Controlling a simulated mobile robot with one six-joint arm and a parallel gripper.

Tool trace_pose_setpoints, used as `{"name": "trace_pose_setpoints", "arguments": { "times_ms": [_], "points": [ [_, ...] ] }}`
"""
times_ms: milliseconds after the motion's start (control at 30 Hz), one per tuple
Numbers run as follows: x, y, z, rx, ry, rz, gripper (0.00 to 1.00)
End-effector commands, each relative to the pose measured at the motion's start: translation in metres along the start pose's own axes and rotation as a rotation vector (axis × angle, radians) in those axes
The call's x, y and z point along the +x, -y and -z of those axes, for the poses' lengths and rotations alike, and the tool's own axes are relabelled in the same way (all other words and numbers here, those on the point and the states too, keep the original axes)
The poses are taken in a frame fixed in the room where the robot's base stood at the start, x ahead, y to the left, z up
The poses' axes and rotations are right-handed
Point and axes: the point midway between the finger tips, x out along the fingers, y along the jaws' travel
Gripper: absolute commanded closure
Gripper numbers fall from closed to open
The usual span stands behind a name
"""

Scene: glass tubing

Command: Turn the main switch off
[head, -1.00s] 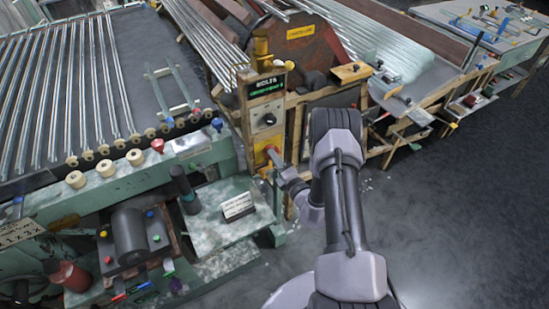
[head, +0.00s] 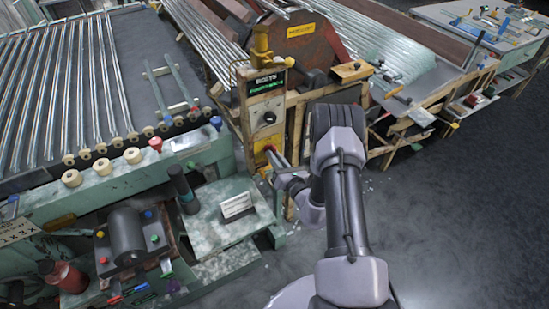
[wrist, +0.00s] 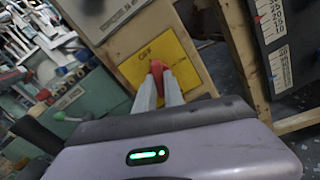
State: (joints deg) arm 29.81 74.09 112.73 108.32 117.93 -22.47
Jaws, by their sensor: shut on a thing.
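The main switch is a red handle (wrist: 156,67) on a yellow plate (wrist: 182,52), seen in the wrist view. The plate (head: 262,150) also shows in the head view, low on the front of the upright control post. My gripper (wrist: 158,84) is shut on the red handle, with the two grey fingers on either side of it. In the head view my gripper (head: 270,156) reaches the plate from the right. The fingers hide part of the handle, and its exact angle is hard to tell.
Above the plate are a dark knob (head: 269,118) and a green-lit display (head: 266,84). A green machine bench with a small white sign (head: 237,205) stands to the left. A wooden frame is close on the right. Open grey floor (head: 460,210) lies farther right.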

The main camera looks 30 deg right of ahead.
Motion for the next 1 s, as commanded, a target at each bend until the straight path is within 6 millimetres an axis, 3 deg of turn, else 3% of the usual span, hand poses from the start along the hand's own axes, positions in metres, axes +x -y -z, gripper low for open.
{"name": "trace_pose_setpoints", "arguments": {
  "times_ms": [500, 1000],
  "points": [
    [-0.0003, 0.0005, 0.0008, -0.319, -0.001, 0.001, 1.00],
    [-0.0004, 0.0002, 0.0006, -0.381, -0.002, 0.001, 1.00]
  ]
}}
